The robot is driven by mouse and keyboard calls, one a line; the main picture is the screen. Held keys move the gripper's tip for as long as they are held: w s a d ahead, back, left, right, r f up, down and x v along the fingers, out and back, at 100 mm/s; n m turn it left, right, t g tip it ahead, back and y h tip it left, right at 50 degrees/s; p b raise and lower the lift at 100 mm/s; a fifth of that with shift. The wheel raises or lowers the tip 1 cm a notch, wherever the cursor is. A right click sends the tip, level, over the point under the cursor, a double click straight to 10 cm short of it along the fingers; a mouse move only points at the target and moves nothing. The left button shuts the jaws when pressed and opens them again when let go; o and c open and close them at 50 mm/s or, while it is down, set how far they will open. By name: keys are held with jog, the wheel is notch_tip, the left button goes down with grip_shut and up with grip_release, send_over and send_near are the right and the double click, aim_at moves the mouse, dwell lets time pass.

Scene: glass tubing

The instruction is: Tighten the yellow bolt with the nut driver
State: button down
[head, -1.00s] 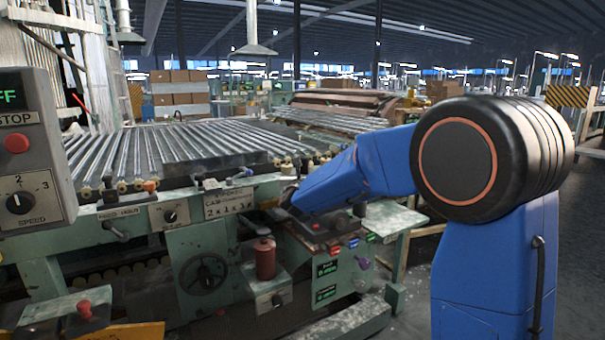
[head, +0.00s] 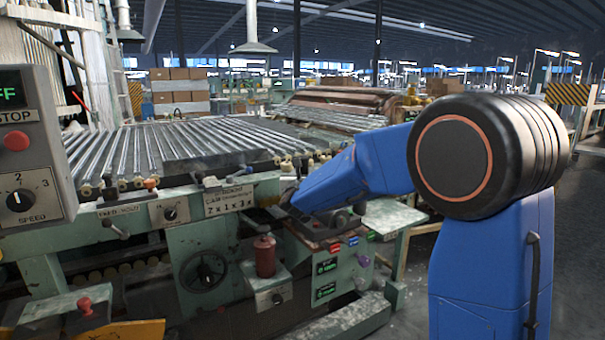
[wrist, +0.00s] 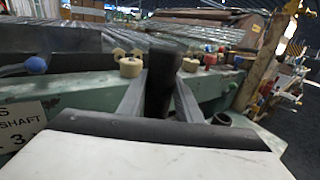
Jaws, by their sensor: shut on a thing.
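My gripper (wrist: 158,98) shows in the wrist view with its two grey fingers shut on a dark upright cylinder, which looks like the nut driver (wrist: 161,75). The lower end of the cylinder is hidden behind the wrist housing. In the head view my blue arm reaches left to the machine's front edge, and the gripper cannot be made out there. I cannot make out the yellow bolt for certain in either view. Beige knobs (wrist: 131,67) stand along the machine edge just beyond the fingers in the wrist view.
The green machine (head: 195,235) carries a bed of shiny tubes (head: 150,150). A control box (head: 30,150) stands at the left. A red canister (head: 265,256) sits at the machine's front. A dark round cup (wrist: 222,119) is right of the fingers.

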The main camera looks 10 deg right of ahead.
jog(key=shift+f, duration=0.45)
dwell(1.8)
